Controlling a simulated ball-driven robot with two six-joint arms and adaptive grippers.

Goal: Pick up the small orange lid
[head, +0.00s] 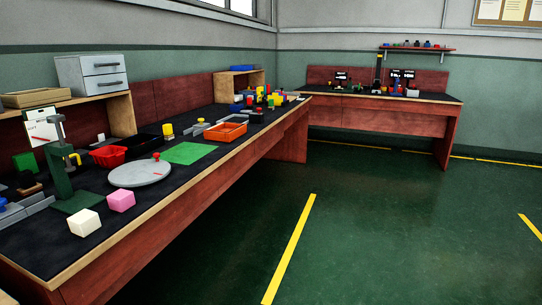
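I cannot pick out a small orange lid for certain at this size. An orange tray (207,134) sits near the front edge in the middle of the long left bench (200,186); it looks like an open container rather than a lid. Several small coloured pieces (262,98), yellow, red, green and blue, crowd the bench's far end, too small to tell apart. Neither of my grippers is in the head view.
On the near bench are a white block (84,222), a pink block (121,200), a grey disc (141,173), a green stand (63,178), a red bin (108,156) and a green mat (188,153). A second bench (400,112) stands at the back. The green floor (390,230) is clear.

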